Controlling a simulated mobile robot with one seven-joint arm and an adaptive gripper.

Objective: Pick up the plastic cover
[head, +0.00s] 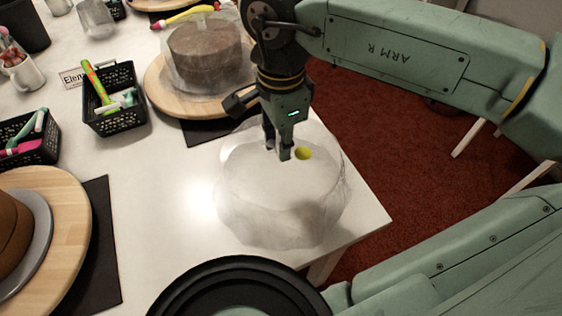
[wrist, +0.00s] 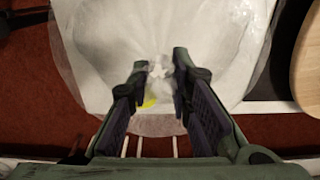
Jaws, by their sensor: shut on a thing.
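A translucent, crinkled plastic cover (head: 283,205), shaped like a rounded dome, is at the near right corner of the white table. My gripper (head: 277,152) points down at its top from above and is shut on it. In the wrist view the plastic cover (wrist: 205,45) spreads beyond the fingers, and its film bunches between the fingertips of my gripper (wrist: 160,62). A yellow round spot (head: 304,153) shows beside the fingertips. I cannot tell whether the cover's lower edge touches the table.
Behind, a brown cake (head: 205,55) under clear plastic stands on a wooden turntable (head: 160,88). A black basket (head: 115,118) with tools is at left. A brown item on another turntable (head: 62,215) is at lower left. The table (head: 165,195) left of the cover is clear.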

